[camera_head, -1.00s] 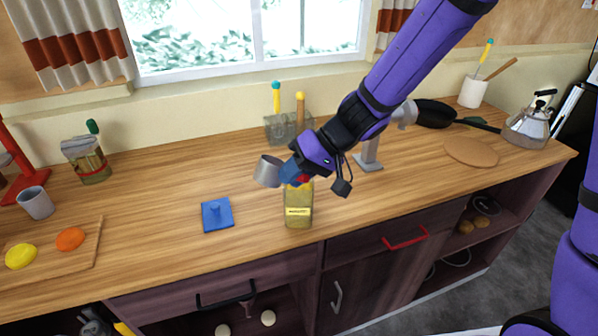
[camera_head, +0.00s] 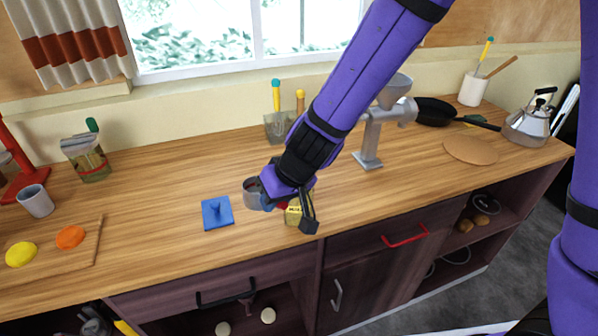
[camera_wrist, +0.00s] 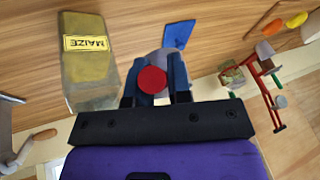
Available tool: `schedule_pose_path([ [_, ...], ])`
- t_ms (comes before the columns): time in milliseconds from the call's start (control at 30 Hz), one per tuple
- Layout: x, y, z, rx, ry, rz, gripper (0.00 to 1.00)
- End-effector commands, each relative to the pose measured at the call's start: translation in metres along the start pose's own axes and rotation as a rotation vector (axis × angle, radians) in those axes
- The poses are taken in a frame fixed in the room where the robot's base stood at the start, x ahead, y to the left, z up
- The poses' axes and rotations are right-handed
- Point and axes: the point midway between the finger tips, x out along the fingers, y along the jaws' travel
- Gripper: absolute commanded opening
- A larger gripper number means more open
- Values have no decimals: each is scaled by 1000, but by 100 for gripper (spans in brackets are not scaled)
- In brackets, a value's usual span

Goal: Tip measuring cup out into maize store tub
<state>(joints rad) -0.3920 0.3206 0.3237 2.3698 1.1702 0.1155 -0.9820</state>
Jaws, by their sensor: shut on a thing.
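The grey metal measuring cup (camera_head: 251,193) is held by my gripper (camera_head: 268,190), its dark mouth facing up in the head view. In the wrist view the jaws (camera_wrist: 155,85) are closed around its handle, whose red round end (camera_wrist: 152,80) faces the camera; the cup's grey body (camera_wrist: 156,62) is mostly hidden behind them. The maize store tub (camera_head: 292,215), with a yellow label, stands on the counter just right of the cup, partly hidden by my arm. In the wrist view the tub (camera_wrist: 88,72) is left of my gripper, its label reading MAIZE. I cannot see the cup's contents.
A blue square piece with a knob (camera_head: 217,212) lies on the counter left of the cup. A grey grinder (camera_head: 370,135) stands behind right. The counter between is clear.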

Motion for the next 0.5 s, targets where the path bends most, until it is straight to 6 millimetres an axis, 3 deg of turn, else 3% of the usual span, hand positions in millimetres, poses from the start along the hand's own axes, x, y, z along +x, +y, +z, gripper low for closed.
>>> schedule_pose_path([
  [500, 4, -6, 2, -28, 1, 59, 0],
])
